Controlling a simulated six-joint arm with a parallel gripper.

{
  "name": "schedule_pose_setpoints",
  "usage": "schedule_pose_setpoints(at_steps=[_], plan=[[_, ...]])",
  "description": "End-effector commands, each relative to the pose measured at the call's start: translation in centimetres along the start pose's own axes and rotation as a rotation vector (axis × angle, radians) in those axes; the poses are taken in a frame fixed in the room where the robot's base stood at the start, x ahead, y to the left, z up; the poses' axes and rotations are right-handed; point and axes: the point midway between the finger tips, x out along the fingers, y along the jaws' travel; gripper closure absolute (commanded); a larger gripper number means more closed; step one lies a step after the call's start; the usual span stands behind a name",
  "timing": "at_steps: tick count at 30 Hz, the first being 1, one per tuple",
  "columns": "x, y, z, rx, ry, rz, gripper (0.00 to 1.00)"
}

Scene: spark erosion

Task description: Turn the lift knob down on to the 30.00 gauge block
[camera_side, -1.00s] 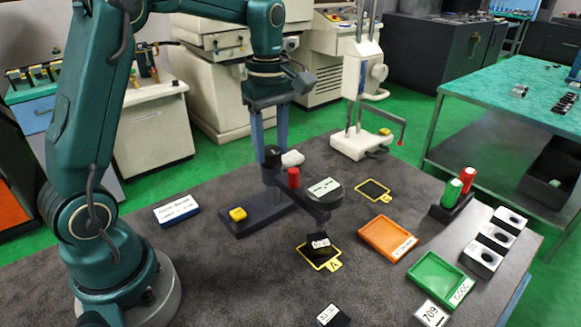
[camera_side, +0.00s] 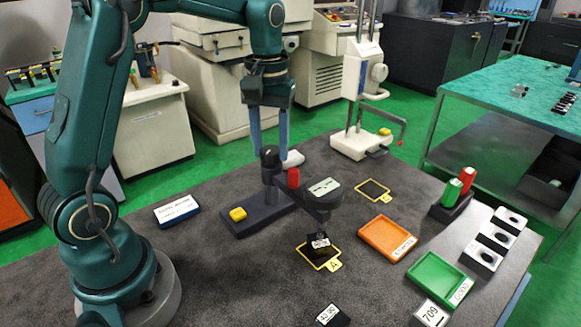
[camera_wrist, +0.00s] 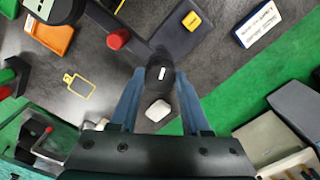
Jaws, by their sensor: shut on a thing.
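The black lift knob (camera_side: 270,155) tops the column of a dark gauge stand (camera_side: 243,222). In the wrist view the knob (camera_wrist: 160,73), with a white mark, sits between my gripper's two blue fingers. My gripper (camera_side: 270,148) points down and is shut on the knob. The stand's arm carries a round gauge head (camera_side: 324,188) with a pale display and a red knob (camera_side: 293,177). A dark gauge block (camera_side: 320,246) with a white label stands in the yellow frame marked A, near and below the head. Its label is too small to read, and its gap to the head cannot be judged.
Another labelled dark block (camera_side: 333,316) lies at the front edge. An orange tray (camera_side: 386,238) and a green tray (camera_side: 437,277) are to the right. An empty yellow frame (camera_side: 373,190) lies behind them. A white object (camera_side: 292,159) rests behind the knob.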

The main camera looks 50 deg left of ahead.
Motion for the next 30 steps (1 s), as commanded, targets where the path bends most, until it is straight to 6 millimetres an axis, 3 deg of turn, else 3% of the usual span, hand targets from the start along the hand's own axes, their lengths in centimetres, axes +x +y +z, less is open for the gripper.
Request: schedule_pose_setpoints(at_steps=[18,30], plan=[[-0.13,-0.06,-0.02,0.562,0.002,0.001,1.00],[-0.15,-0.07,-0.04,0.780,0.003,0.001,1.00]])
